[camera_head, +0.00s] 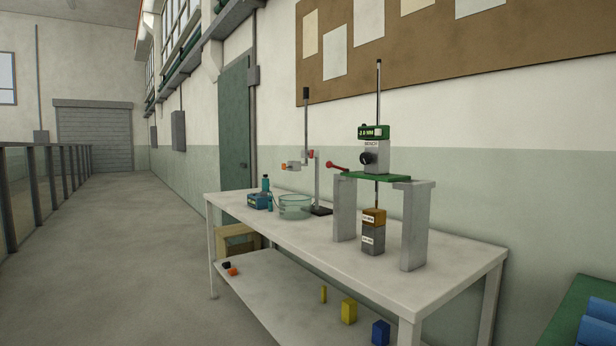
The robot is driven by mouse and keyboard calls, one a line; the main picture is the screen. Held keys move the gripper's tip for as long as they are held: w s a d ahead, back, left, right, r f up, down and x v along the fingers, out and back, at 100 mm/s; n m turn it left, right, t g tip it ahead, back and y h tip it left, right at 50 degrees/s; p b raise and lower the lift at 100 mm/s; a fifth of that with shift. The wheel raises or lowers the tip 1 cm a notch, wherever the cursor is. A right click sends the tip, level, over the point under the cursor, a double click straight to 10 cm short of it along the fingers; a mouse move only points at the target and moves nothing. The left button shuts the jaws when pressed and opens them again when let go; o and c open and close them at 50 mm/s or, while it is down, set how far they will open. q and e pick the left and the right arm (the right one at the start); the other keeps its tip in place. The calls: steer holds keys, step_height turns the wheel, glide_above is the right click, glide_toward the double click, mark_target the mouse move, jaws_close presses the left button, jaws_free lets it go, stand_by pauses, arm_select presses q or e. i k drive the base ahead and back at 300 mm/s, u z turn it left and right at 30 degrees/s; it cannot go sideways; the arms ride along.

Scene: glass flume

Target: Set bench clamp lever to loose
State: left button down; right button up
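The bench gauge (376,152) stands on a green plate (376,177) across two grey uprights. Its grey body carries a label that seems to read BENCH, a black round knob (366,157) and a green display (374,131). A lever with a red ball end (331,165) sticks out to the left, just above the plate; I take it for the clamp lever. It slopes slightly down to the right, and I cannot tell its setting. A thin rod runs down to an orange block (374,215) on a grey block (373,239). Neither gripper is in view.
The white table (290,236) also holds a glass bowl (295,206), a blue device (259,201) and a stand (317,180) with a clamped arm. Its lower shelf holds small coloured blocks (349,310). Free floor (130,250) lies to the left, up to a railing (35,185).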

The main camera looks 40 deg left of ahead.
mark_target(329, 164)
steer(key=k, duration=0.95)
steer(key=u, duration=0.7)
steer(key=i, duration=1.7)
steer(key=z, duration=0.7)
